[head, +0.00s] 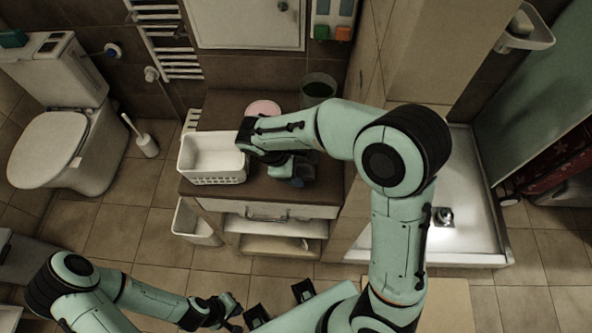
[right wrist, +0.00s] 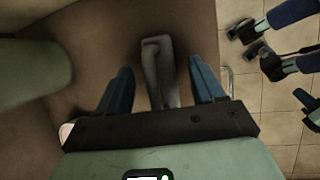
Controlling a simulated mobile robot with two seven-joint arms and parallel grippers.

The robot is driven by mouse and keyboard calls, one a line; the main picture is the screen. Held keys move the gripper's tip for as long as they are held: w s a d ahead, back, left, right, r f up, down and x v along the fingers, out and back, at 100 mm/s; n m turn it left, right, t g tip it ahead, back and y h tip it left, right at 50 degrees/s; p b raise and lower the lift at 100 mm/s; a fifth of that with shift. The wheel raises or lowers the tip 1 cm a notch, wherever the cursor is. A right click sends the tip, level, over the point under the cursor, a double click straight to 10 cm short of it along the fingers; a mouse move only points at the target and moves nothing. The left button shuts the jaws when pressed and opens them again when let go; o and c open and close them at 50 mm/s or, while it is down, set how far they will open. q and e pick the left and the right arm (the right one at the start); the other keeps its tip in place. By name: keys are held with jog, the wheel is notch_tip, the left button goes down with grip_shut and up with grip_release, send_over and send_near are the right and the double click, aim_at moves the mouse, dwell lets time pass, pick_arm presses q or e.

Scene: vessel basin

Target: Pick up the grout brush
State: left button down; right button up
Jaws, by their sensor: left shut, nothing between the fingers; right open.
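A slim grey object, apparently the grout brush (right wrist: 159,72), lies on the brown top in the right wrist view. It is between the two spread blue fingers of my right gripper (right wrist: 160,85), with a gap on each side. In the head view my right gripper (head: 299,180) is over the front of the cabinet top, pointing down, and the brush is hidden there by the gripper and wrist. My right gripper is open. My left gripper (head: 230,314) is low at the bottom of the head view, away from the cabinet, shut and empty.
The cabinet top (head: 222,108) also carries a white basket (head: 211,158), a pink round item (head: 263,108) and a dark cup (head: 318,90). A wall flanks it on the right. A toilet (head: 70,120) and toilet brush (head: 146,143) stand left. Tiled floor is open in front.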

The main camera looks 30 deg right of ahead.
aim_at(299, 166)
jog(key=shift+d+f, duration=0.25)
jog(key=shift+f, duration=0.3)
pick_arm(q)
jog(key=shift+f, duration=0.1)
pick_arm(e)
jog(key=c, duration=1.2)
jog(key=shift+o, duration=0.2)
jog(key=shift+r, duration=0.1)
